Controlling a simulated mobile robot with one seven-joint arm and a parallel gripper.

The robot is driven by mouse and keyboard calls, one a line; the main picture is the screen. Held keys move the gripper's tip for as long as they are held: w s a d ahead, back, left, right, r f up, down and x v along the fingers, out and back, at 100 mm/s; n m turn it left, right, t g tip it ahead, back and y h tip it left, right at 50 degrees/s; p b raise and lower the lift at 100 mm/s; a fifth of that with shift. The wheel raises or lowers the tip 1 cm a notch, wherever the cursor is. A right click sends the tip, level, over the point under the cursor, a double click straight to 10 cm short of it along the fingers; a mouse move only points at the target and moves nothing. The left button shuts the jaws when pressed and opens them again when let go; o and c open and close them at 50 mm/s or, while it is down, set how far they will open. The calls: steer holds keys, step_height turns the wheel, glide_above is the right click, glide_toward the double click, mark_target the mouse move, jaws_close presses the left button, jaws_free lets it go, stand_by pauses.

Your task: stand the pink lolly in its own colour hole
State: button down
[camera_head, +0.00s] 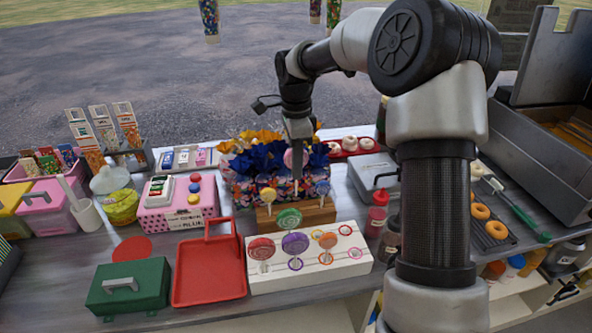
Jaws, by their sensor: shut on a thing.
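My gripper (301,180) points down above the back of the wooden block, seen edge-on and shut. A pink round lolly head (288,158) shows at its left side, partly covered by the gripper; its stick is hard to make out. The white board (310,277) stands in front, with coloured rings around its holes. A red lolly (261,248), a purple lolly (295,243) and an orange lolly (326,244) stand in it. Empty rings show toward its right, one reddish or pink (355,253); their exact colours are hard to tell.
The wooden block (318,215) behind the board holds a green lolly (288,218), a yellow lolly (268,195) and another pale one (322,188). A red tray (210,275) lies left of the board. Patterned bags with blue and orange tops (255,160) stand behind the gripper.

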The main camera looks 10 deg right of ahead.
steer(key=shift+r, duration=0.1)
step_height(320, 180, up, 6)
steer(key=p, duration=0.6)
steer(key=shift+r, duration=0.25)
steer(key=s+d+f+b, duration=0.2)
steer(key=s+d, duration=0.4)
steer(key=s, duration=0.3)
steer(key=s+d+f+b, duration=0.25)
steer(key=s+d, duration=0.25)
steer(key=s, duration=0.4)
step_height(320, 180, down, 6)
steer(key=b, duration=0.4)
steer(key=shift+d, duration=0.15)
steer(key=shift+w+f, duration=0.15)
steer(key=shift+f, duration=0.05)
steer(key=shift+f+b, duration=0.25)
steer(key=shift+b, duration=0.15)
steer(key=shift+f+b, duration=0.35)
steer(key=shift+f, duration=0.25)
